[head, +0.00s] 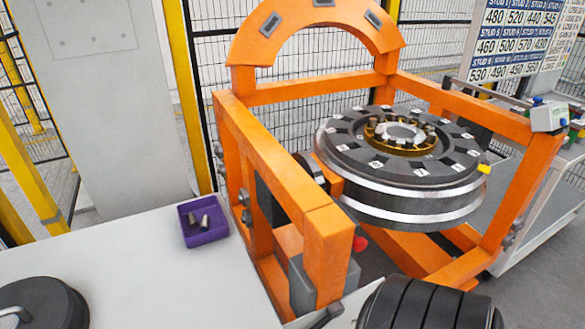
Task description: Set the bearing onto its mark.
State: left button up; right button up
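A gold ring with grey blocks or rollers around it (378,138), which looks like the bearing, is at the middle of the wheel's upper face. It surrounds a pale hub (400,132). The wheel (335,160) lies flat in the orange gantry, its dark top carrying several small white numbered labels. I cannot tell which marking is the bearing's mark. Neither of my grippers is in view.
A purple tray (206,238) with small metal pieces stands on the white table (130,255). A dark round object (45,300) is at the lower left. The orange gantry (275,165) has posts and an arch around the wheel. A stud-number board (515,40) hangs behind.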

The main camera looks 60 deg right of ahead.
aim_at(400, 133)
jog(key=z, duration=2.45)
